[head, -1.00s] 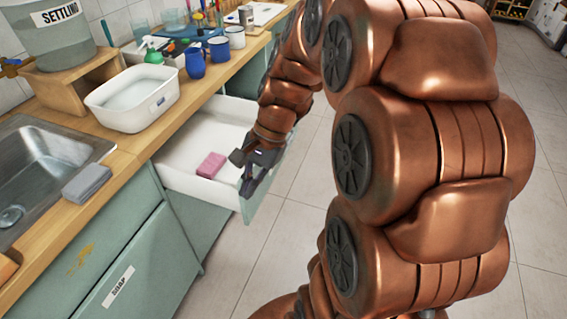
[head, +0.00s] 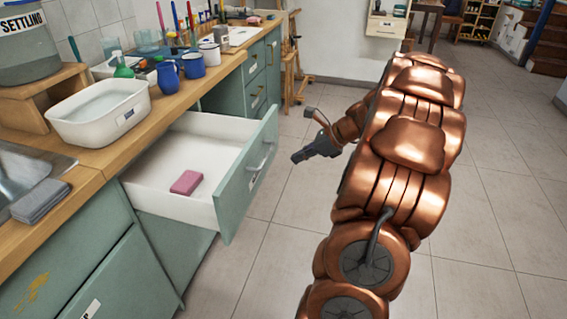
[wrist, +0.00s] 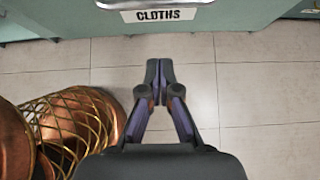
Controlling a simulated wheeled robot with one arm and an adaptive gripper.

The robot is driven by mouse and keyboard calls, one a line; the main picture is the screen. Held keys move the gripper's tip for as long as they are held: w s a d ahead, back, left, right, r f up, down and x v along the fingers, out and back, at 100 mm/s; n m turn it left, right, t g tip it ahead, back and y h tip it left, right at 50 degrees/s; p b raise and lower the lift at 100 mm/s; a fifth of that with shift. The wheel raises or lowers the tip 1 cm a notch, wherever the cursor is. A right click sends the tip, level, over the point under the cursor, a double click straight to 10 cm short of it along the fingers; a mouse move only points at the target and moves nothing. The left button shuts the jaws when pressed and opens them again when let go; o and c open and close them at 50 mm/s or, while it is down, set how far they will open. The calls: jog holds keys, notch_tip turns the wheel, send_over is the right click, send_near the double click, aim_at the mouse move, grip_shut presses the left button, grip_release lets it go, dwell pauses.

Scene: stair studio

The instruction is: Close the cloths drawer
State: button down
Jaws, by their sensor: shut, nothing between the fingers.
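The cloths drawer (head: 245,185) stands pulled out from the green counter in the head view. Its inside is white and holds a pink block (head: 186,182). Its front has a metal bar handle (head: 262,158). In the wrist view the label CLOTHS (wrist: 166,15) shows on the green front at the top edge, below part of the handle. My gripper (head: 297,157) is outside the drawer, to the right of its front and apart from it. In the wrist view my gripper (wrist: 159,68) has its fingers together and empty, over the tiled floor.
The wooden counter (head: 150,130) above bears a white basin (head: 75,125), blue mugs, a folded grey cloth (head: 40,200) and a sink. Open tiled floor (head: 500,220) lies to the right. A wooden easel (head: 290,70) stands beyond the counter.

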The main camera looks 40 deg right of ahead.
jog(key=b, duration=0.1)
send_near(257, 174)
notch_tip(257, 174, down, 3)
jog(key=w+a, duration=0.2)
jog(key=shift+w, duration=0.4)
jog(key=shift+w+a, duration=0.2)
jog(key=shift+w, duration=0.25)
jog(key=shift+w, duration=0.1)
